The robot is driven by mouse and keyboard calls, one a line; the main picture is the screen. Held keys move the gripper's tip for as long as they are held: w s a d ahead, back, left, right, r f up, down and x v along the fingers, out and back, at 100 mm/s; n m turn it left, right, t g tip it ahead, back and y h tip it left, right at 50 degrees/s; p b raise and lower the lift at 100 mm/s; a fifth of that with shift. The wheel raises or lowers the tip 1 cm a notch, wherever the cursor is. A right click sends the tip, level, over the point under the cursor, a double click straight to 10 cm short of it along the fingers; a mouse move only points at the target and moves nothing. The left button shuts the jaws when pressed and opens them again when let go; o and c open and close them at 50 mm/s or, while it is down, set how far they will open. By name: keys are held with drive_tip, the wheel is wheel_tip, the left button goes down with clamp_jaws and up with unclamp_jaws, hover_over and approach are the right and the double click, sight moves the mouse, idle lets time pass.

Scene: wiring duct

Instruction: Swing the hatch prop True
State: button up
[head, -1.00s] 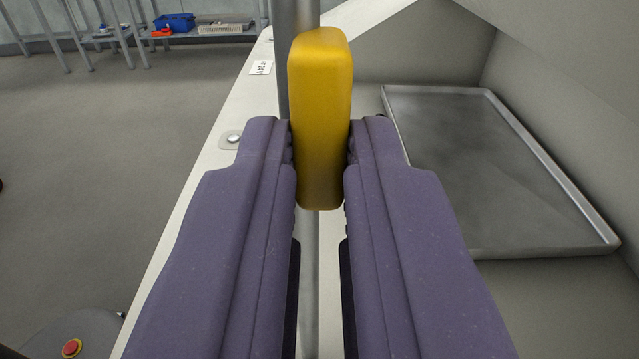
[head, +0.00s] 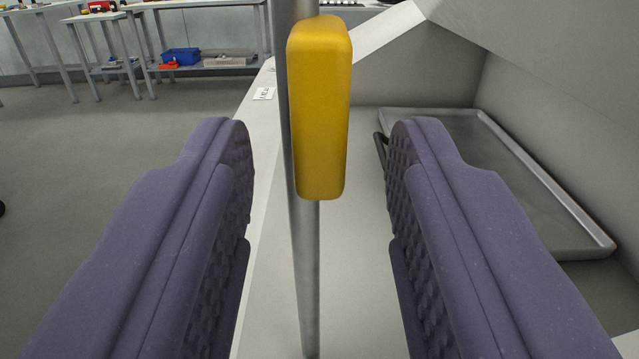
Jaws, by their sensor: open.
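The hatch prop is a grey metal rod (head: 306,270) with a yellow block-shaped grip (head: 320,108) on it. In the head view it stands close to upright at the middle of the picture. My gripper (head: 320,150) has its two purple padded fingers spread wide, one on each side of the yellow grip. There is a clear gap on both sides, and neither finger touches the grip. The rod's top end is out of the picture.
A grey shallow tray (head: 545,180) lies inside the pale duct housing at the right. The housing's white rim (head: 262,125) runs along the left, with a small label (head: 264,93). Benches with a blue bin (head: 181,56) stand far back left. The floor between is clear.

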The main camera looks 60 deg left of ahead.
drive_tip(key=p+v, duration=0.1)
drive_tip(key=v, duration=0.6)
drive_tip(key=shift+s+d+p, duration=0.2)
drive_tip(key=shift+d+p, duration=0.1)
drive_tip(key=shift+d, duration=0.05)
